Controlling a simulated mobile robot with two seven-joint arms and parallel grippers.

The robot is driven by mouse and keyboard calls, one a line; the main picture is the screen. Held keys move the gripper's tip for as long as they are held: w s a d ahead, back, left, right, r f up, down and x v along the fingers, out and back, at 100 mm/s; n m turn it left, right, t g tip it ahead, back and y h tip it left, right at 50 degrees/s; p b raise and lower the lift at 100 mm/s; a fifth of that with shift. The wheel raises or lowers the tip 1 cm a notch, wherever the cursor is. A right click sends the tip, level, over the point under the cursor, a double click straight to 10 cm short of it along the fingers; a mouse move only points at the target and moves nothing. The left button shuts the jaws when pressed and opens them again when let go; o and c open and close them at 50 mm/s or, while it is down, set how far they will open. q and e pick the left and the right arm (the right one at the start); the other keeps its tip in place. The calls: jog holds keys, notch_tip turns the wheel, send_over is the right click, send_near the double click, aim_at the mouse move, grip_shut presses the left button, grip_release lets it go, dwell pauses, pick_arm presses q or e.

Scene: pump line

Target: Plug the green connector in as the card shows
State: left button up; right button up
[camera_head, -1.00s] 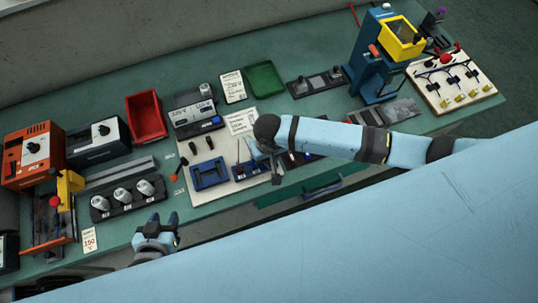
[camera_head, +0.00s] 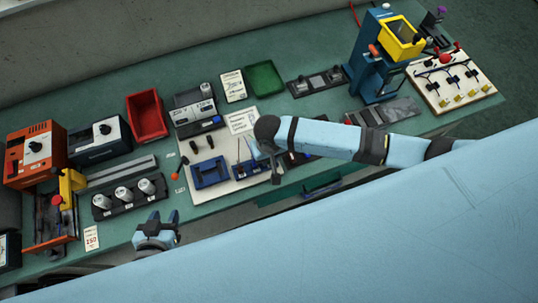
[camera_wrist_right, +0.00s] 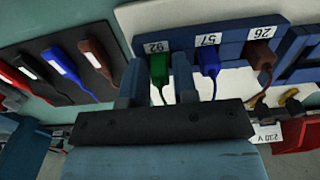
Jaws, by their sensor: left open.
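The green connector (camera_wrist_right: 159,70) is upright at the blue socket block (camera_wrist_right: 226,43), below the label 92 in the right wrist view. My right gripper (camera_wrist_right: 160,78) has one finger on each side of it, with almost no gap, and looks shut on it. How deep the connector sits is not clear. A blue connector (camera_wrist_right: 209,62) and a brown one (camera_wrist_right: 260,55) sit beside it at the labels 57 and 26. A white printed card (camera_head: 241,121) lies on the board in the head view, its print too small to read. My left gripper (camera_head: 162,217) is open and empty by the table's front edge.
A black strip with brown, blue and red connectors (camera_wrist_right: 70,68) lies left in the right wrist view. In the head view, a dark blue frame (camera_head: 209,173) stands left of the right gripper, and a black holder with metal cylinders (camera_head: 130,197) stands beyond the left gripper.

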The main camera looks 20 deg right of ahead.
jog(key=shift+r, duration=0.15)
jog(key=shift+r+p, duration=1.1)
jog(key=shift+p, duration=0.45)
jog(key=shift+r, duration=1)
jog(key=o, duration=0.6)
jog(key=shift+c, duration=0.2)
jog(key=shift+r, duration=1.5)
